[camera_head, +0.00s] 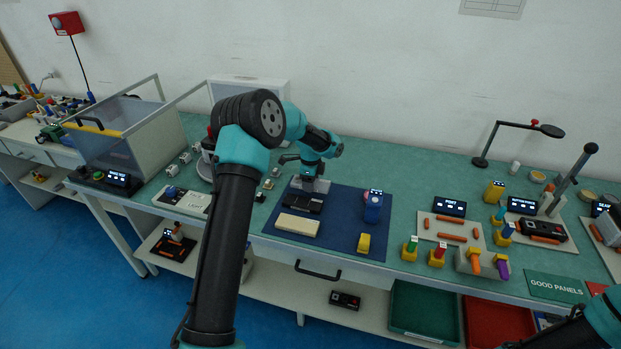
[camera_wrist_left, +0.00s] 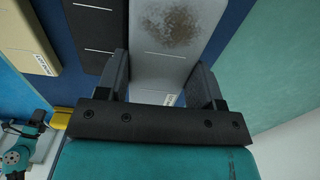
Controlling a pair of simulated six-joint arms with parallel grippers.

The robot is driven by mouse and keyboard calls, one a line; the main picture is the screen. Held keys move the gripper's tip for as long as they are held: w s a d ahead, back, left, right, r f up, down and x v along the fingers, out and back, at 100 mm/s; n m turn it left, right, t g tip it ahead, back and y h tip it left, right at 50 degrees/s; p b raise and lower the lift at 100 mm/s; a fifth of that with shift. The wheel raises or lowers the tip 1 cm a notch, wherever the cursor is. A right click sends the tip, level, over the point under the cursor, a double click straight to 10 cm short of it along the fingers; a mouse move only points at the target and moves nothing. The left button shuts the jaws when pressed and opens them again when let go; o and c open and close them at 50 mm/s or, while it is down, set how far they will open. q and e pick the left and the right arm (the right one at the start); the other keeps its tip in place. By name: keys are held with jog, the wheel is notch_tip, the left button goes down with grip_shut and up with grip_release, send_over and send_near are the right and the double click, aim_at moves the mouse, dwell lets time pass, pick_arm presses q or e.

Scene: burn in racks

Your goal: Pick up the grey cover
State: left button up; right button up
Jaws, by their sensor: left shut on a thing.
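The grey cover (camera_wrist_left: 172,40) lies between the fingers of my left gripper (camera_wrist_left: 160,75) in the left wrist view. It is a flat grey piece with a brown speckled smudge. The left gripper is shut on it, with a finger along each long side. In the head view the left gripper (camera_head: 311,178) is at the back of the dark blue mat (camera_head: 340,235), and the grey cover (camera_head: 317,187) shows only in part below it. I cannot tell whether the cover touches the mat. My right gripper is out of view; only part of that arm shows at bottom right.
A black cover (camera_head: 303,202) and a beige cover (camera_head: 297,225) lie in front on the mat. A blue device (camera_head: 373,208) and a yellow block (camera_head: 364,243) stand to the right. A clear-walled bin (camera_head: 125,135) stands at left. The mat's front middle is clear.

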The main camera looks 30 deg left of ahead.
pick_arm(q)
jog(key=s+d, duration=0.2)
jog(key=s, duration=0.1)
jog(key=s+d, duration=0.2)
jog(key=s, duration=0.2)
jog(key=s+d+r, duration=0.1)
jog(key=s+d, duration=0.1)
jog(key=s, duration=0.1)
jog(key=shift+s+d+r, duration=0.1)
jog(key=shift+s+d, duration=0.1)
jog(key=shift+s, duration=0.1)
jog(key=w+a+r+n, duration=0.2)
jog(key=w+r+n, duration=0.1)
jog(key=r, duration=0.7)
jog(key=w+a+r+n, duration=0.2)
jog(key=w+r+n, duration=0.2)
jog(key=r, duration=0.7)
jog(key=shift+w+a+r, duration=0.15)
jog(key=shift+a+r, duration=0.1)
jog(key=shift+a, duration=0.1)
